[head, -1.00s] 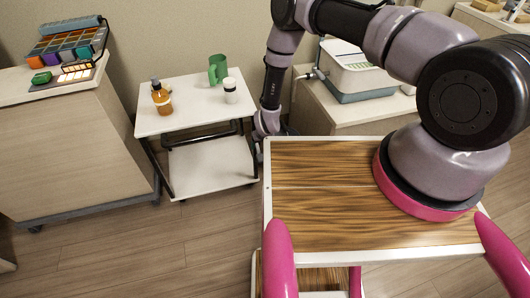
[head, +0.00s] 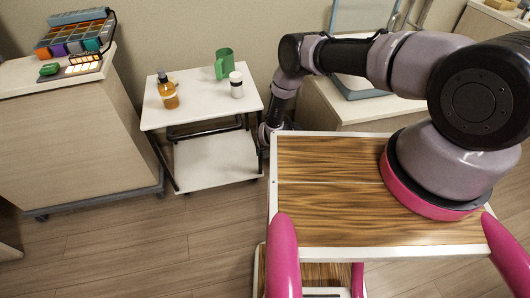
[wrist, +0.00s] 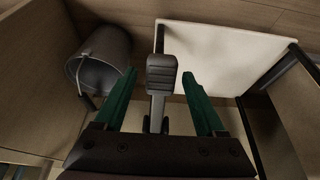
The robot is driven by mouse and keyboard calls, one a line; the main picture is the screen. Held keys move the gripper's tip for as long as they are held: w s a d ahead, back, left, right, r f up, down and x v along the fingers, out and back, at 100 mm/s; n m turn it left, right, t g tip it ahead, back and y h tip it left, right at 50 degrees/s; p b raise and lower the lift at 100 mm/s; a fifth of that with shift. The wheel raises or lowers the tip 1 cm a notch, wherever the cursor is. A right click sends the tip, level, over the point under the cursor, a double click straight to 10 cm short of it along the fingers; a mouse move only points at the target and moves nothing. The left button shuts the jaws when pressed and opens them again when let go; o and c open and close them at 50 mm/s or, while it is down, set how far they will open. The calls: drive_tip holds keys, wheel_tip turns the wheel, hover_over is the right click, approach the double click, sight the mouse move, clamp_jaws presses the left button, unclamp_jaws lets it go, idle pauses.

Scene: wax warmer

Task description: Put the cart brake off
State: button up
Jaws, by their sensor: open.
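The white two-shelf cart (head: 215,160) stands left of centre in the head view, and its white shelf (wrist: 228,50) shows in the wrist view. A dark ribbed pedal-like lever on a grey stem, which looks like the brake lever (wrist: 161,75), stands upright in the wrist view. My gripper (wrist: 159,78) is open, with one green finger on each side of the lever and a visible gap on both sides. How deep the lever sits between the fingers is unclear. In the head view my arm reaches down beside the cart's right side, and the gripper is hidden.
An amber bottle (head: 168,92), a green pitcher (head: 223,64) and a white cup (head: 236,86) stand on the cart top. A wooden cabinet (head: 75,140) stands left. A counter (head: 350,112) stands behind my arm. A grey bucket (wrist: 100,60) lies left of the lever.

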clamp_jaws()
idle(1.4)
